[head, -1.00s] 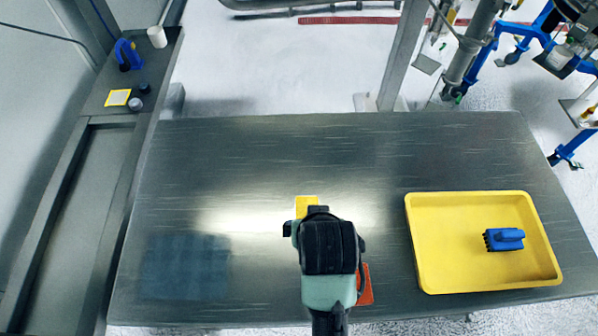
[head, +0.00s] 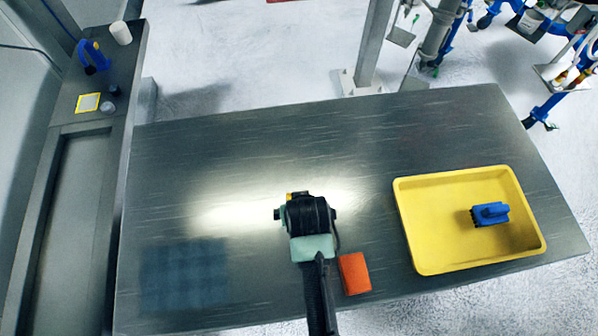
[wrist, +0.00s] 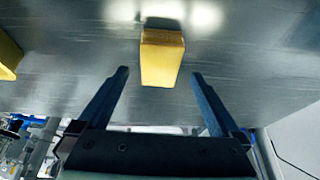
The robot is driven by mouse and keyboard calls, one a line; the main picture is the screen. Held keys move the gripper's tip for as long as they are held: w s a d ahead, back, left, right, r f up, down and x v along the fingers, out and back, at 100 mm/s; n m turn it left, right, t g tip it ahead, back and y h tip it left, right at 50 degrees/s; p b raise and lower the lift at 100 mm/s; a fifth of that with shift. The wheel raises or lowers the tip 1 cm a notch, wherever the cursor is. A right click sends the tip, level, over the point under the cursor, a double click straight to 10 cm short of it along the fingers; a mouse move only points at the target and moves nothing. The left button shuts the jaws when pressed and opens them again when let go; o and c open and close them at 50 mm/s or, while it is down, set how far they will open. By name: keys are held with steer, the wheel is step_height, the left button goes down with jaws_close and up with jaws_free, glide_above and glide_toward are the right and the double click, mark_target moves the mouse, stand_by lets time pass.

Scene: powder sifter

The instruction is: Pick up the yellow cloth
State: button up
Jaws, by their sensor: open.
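The yellow cloth (wrist: 162,58) looks like a folded, block-like piece lying on the metal table (head: 230,150). In the wrist view it lies ahead of and between the fingers of my gripper (wrist: 160,76), with a gap on both sides. The fingers are spread and hold nothing. In the head view my gripper covers nearly all of the cloth. Only a small yellow bit (head: 298,194) shows at its far edge. I cannot tell the height of the fingertips above the table.
An orange block-like piece (head: 354,273) lies just right of my arm. A yellow tray (head: 425,235) with a blue brush (head: 490,213) stands at the right. A blue-grey mat (head: 185,275) lies at the front left. The table's back half is clear.

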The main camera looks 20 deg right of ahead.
steer(key=shift+p+x, duration=0.3)
steer(key=shift+x, duration=2.1)
steer(key=shift+w, duration=0.15)
steer(key=c, duration=1.4)
step_height(320, 180, up, 10)
steer(key=shift+r+b, duration=0.1)
steer(key=shift+b, duration=0.35)
